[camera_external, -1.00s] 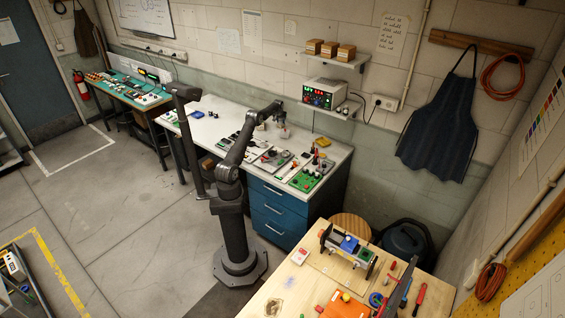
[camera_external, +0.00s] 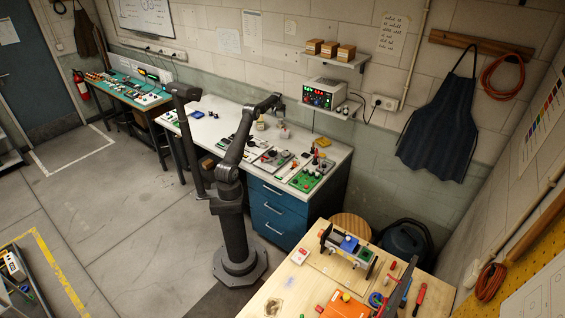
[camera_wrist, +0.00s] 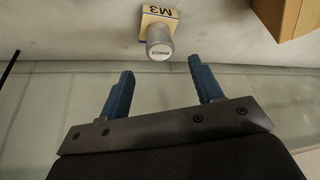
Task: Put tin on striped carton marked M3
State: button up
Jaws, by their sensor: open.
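The tin (camera_wrist: 159,44) is a small grey cylinder with a white lid lettered RINGS, upside down in the wrist view. The cream carton (camera_wrist: 159,17) with a dark stripe is marked M3. The tin overlaps the carton and appears to stand upright on it; the contact itself is hidden. In the external view they are tiny, near the bench's back edge. My gripper (camera_wrist: 165,82) is open and empty, its two blue fingers apart from the tin. In the external view my gripper (camera_external: 277,104) is above the back of the bench and too small to read.
A brown box (camera_wrist: 283,15) is at the upper right of the wrist view. The white bench (camera_external: 208,128) carries trays and small parts in front of the cartons. A shelf with a power supply (camera_external: 325,93) is on the wall to the right of my gripper.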

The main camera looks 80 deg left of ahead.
aim_at(281, 120)
jog(key=shift+v, duration=1.75)
jog(key=x, duration=1.2)
jog(key=shift+f, duration=0.15)
jog(key=shift+r, duration=1.3)
